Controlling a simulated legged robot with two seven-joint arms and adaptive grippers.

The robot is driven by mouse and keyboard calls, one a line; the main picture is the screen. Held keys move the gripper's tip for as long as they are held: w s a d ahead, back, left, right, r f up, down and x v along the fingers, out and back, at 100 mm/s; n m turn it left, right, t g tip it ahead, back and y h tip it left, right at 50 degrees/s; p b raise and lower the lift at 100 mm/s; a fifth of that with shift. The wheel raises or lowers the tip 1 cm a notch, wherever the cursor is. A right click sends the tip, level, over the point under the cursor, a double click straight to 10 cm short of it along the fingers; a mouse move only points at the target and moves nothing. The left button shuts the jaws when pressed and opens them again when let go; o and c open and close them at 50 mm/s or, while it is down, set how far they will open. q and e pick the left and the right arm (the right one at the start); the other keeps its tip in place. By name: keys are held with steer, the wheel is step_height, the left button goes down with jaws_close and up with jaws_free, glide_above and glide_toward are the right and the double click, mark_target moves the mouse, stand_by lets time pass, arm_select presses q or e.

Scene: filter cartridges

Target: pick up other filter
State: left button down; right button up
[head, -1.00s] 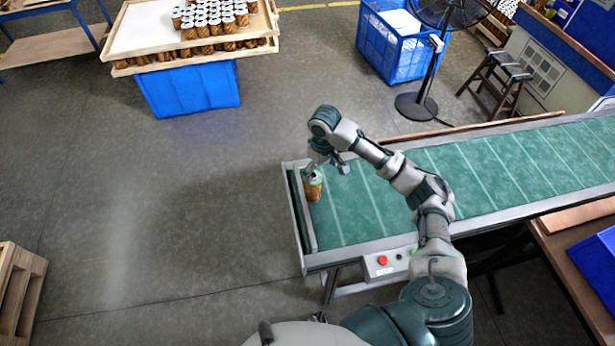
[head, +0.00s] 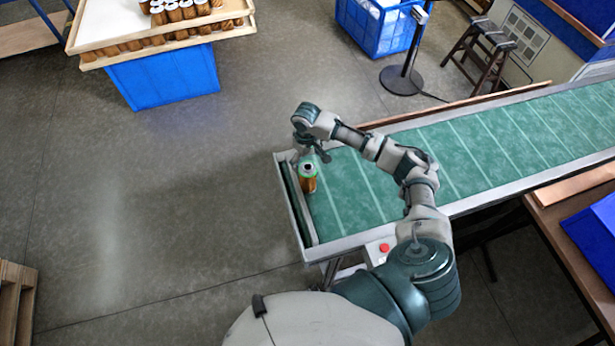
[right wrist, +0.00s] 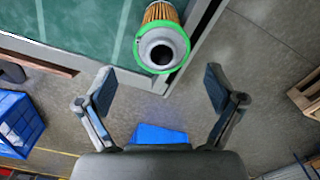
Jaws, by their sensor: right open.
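One filter cartridge (head: 308,178) with an orange-brown body and a green end ring stands on the near left end of the green conveyor belt (head: 349,208). In the right wrist view the filter (right wrist: 161,47) shows its green ring and dark centre hole, ahead of the fingers. My right gripper (right wrist: 161,90) is open and empty, with the filter beyond the fingertips and apart from them. In the head view the right gripper (head: 312,152) is just behind the filter, small and partly hidden by the arm. My left gripper is not in view.
A wooden tray (head: 100,45) with several filters stands on a blue crate (head: 165,78) at the back left. A blue bin (head: 375,28), a black stand (head: 405,78) and a stool (head: 482,45) are behind the belt. A metal rail (head: 292,208) edges the belt's left end.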

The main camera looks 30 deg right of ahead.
mark_target(308, 168)
steer(key=shift+s+f+p, duration=0.15)
steer(key=shift+f+p, duration=0.05)
steer(key=shift+f, duration=1.6)
steer(key=shift+s+f+p, duration=0.15)
steer(key=shift+f, duration=1.6)
steer(key=c, duration=1.2)
steer(key=shift+r, duration=0.1)
steer(key=shift+c, duration=0.2)
